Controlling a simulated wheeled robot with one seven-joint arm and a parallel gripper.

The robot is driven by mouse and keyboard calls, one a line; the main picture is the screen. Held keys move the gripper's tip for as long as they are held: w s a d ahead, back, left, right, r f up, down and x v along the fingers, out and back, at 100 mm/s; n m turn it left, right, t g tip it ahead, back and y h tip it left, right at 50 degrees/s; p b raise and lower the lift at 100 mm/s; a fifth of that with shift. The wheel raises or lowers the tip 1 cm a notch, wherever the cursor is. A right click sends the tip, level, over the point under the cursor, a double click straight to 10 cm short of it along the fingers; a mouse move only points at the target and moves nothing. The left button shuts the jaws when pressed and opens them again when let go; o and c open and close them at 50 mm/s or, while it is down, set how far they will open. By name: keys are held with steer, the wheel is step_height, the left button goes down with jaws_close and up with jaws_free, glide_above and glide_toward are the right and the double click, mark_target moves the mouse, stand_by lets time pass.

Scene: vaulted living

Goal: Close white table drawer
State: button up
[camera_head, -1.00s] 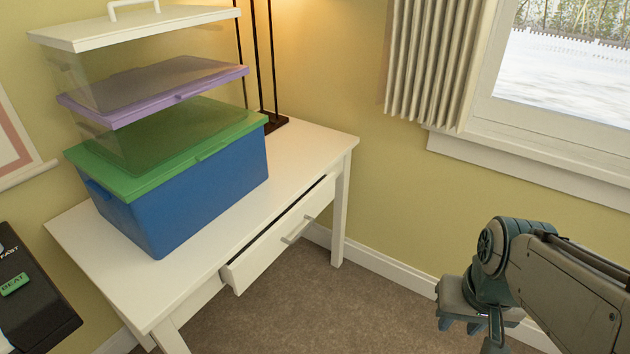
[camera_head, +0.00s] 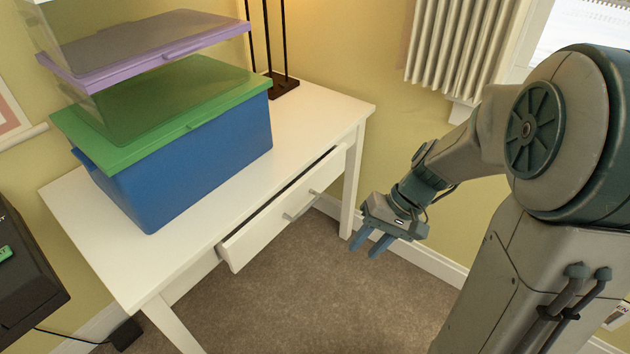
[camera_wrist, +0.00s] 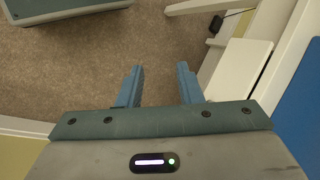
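The white table (camera_head: 88,222) stands against the yellow wall.
A blue bin with a green lid (camera_head: 190,165) sits on the table, with clear boxes stacked above it. A black lamp base (camera_head: 281,84) is at the table's back. A black object (camera_head: 25,275) stands at the left. Carpet (camera_head: 300,300) in front of the drawer is clear.

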steer(key=w+f+m+t+y+b, duration=0.1)
steer(key=w+f+y, duration=0.45)
steer(key=w, duration=0.25)
steer(key=m+t+y, duration=0.2)
steer(key=t+y, duration=0.2)
steer(key=t, duration=0.1)
glide_toward(309, 207)
steer(key=b+x, duration=0.3)
steer(key=x, duration=0.5)
steer(key=shift+a+f, duration=0.15)
steer(key=shift+c, duration=0.2)
jaws_close()
